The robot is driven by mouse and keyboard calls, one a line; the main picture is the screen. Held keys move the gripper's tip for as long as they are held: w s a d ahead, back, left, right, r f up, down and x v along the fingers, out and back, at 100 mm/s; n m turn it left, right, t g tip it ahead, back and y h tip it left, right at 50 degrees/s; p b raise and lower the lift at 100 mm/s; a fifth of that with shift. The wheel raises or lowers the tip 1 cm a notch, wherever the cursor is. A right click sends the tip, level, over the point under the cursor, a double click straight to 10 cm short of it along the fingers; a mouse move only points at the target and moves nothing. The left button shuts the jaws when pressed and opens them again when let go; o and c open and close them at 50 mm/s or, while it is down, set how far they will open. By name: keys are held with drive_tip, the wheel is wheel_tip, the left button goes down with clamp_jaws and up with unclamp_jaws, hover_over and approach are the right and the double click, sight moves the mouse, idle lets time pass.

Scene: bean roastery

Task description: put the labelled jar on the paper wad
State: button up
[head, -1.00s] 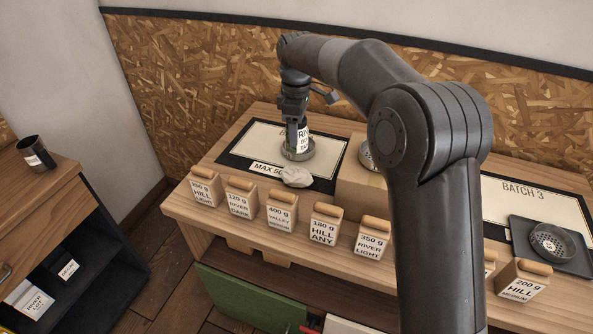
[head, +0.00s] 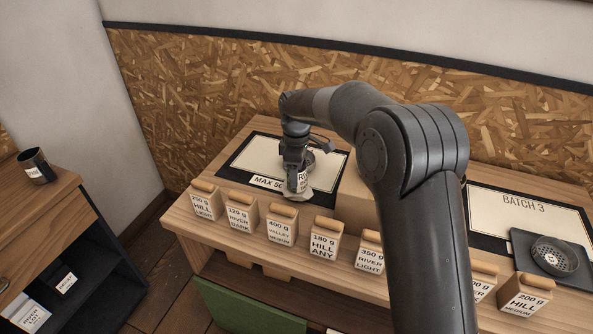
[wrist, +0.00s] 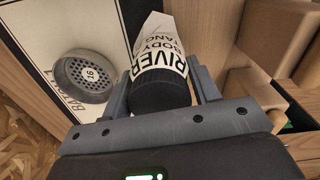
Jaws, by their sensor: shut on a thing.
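The labelled jar (head: 302,181) has a white label with black print and a dark end. In the wrist view the jar (wrist: 172,62) lies between my two fingers, with "RIVER BODY TANG" readable. My gripper (head: 294,181) is shut on it. In the head view the jar is mostly hidden by my gripper. The pale, crumpled paper wad (head: 291,198) lies at the board's front edge, directly under the jar in the picture. I cannot tell whether the jar touches the wad.
A round perforated metal dish (wrist: 84,76) stands on the board behind the jar. A row of labelled blocks, including the "400 g Valley" block (head: 281,224), lines the bench's front edge. A cardboard-coloured box (head: 356,204) stands to the right. A dark mug (head: 37,166) is on the left cabinet.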

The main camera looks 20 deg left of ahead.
drive_tip(key=o, duration=1.1)
drive_tip(key=shift+f, duration=0.1)
wheel_tip(320, 180, up, 12)
drive_tip(key=shift+r, duration=0.15)
drive_tip(key=s+d+r+m+t, duration=0.1)
drive_tip(key=s+d+r+m, duration=0.2)
drive_tip(key=d, duration=0.5)
drive_tip(key=s+d+r+m+t, duration=0.1)
drive_tip(key=s+d+r+m, duration=0.25)
drive_tip(key=d, duration=0.45)
drive_tip(key=s+d+r+m+t, duration=0.1)
drive_tip(key=s+d+r+m, duration=0.2)
drive_tip(key=d, duration=0.5)
drive_tip(key=s+d+f+m+t, duration=0.1)
drive_tip(key=s+d+f+m, duration=0.2)
drive_tip(key=s+d+m, duration=0.2)
drive_tip(key=s+d+f+m+t, duration=0.1)
drive_tip(key=s+d+f+m, duration=0.2)
drive_tip(key=s+d, duration=0.8)
drive_tip(key=s+m, duration=0.2)
drive_tip(key=s, duration=0.1)
drive_tip(key=shift+t, duration=0.3)
